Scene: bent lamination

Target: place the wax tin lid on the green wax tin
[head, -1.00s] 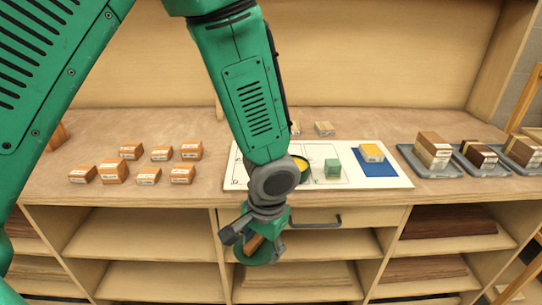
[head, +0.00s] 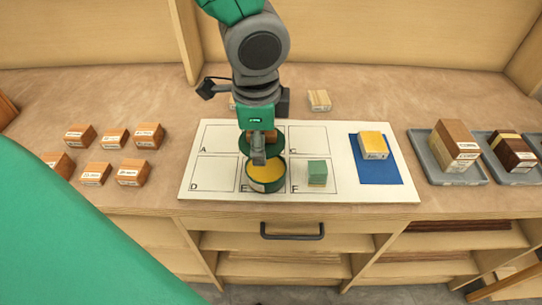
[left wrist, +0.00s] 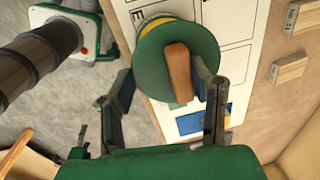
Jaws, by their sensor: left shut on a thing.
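The green wax tin (head: 265,176) with yellow wax inside stands open on the white board, around the cell marked E. My left gripper (head: 258,148) is shut on the wooden handle of the green wax tin lid (head: 248,148), just behind and above the tin. In the left wrist view the gripper (left wrist: 182,88) has a finger on each side of the wooden handle, and the round lid (left wrist: 153,58) covers most of the tin, whose yellow rim (left wrist: 152,22) shows past its edge. The exact gap between lid and tin cannot be told. My right gripper is not in view.
A green block (head: 317,172) stands close right of the tin on the white board (head: 212,187). A yellow-topped block (head: 373,144) sits on a blue mat (head: 378,174). Several orange-brown blocks lie left. Grey trays (head: 431,147) with wood blocks stand right.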

